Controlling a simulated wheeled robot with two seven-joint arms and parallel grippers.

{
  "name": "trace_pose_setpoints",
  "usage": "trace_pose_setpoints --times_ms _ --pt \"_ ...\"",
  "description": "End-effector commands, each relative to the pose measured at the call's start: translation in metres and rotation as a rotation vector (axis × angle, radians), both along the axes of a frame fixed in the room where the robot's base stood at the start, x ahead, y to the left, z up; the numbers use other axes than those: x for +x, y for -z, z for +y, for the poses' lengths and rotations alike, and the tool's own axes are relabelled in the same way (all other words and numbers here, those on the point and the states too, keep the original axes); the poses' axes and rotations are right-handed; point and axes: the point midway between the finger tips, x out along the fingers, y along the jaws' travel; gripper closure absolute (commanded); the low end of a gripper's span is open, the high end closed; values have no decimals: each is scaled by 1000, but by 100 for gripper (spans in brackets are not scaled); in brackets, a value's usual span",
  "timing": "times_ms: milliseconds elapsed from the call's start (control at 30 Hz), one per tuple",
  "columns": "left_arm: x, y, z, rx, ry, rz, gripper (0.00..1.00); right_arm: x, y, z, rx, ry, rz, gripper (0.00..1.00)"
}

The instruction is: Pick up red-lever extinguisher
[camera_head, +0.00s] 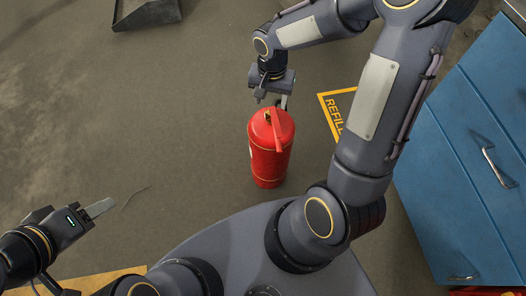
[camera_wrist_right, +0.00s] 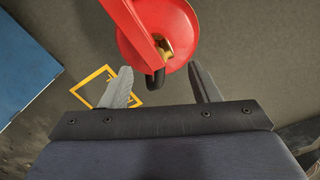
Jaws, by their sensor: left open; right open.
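The red extinguisher (camera_head: 268,152) stands upright on the floor in the middle of the head view, with a red lever (camera_head: 277,137) on its top. In the right wrist view the extinguisher (camera_wrist_right: 185,28) is at the top, with its red lever (camera_wrist_right: 129,22), a brass valve and a black nozzle or hose end (camera_wrist_right: 156,78). My right gripper (camera_head: 271,98) is just beyond the extinguisher's top in the head view. It is open, and in the wrist view its two fingers (camera_wrist_right: 163,84) are either side of the black end, without visible contact. My left gripper (camera_head: 101,208) is open and empty at lower left.
A yellow-framed floor marking reading "REFILL" (camera_head: 326,108) lies right of the extinguisher. Blue cabinets (camera_head: 455,185) with metal handles stand at the right. A dark tray-like object (camera_head: 146,14) is at the top left. The floor left of the extinguisher is mostly clear.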

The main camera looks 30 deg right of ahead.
Motion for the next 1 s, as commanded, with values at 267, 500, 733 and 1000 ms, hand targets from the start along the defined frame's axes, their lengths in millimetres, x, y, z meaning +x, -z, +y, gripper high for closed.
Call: trace_pose_setpoints --times_ms 267,500,733,1000 --pt "0 14 0 0 0 0 48 -1 29 -2 1 1 2 44" --pt "0 32 0 0 0 0 48 -3 65 -5 1 -1 3 44" --pt "0 31 0 0 0 0 48 -2 67 -5 2 0 -1 44" --pt "0 31 0 0 0 0 48 -2 67 -5 2 0 -1 73"
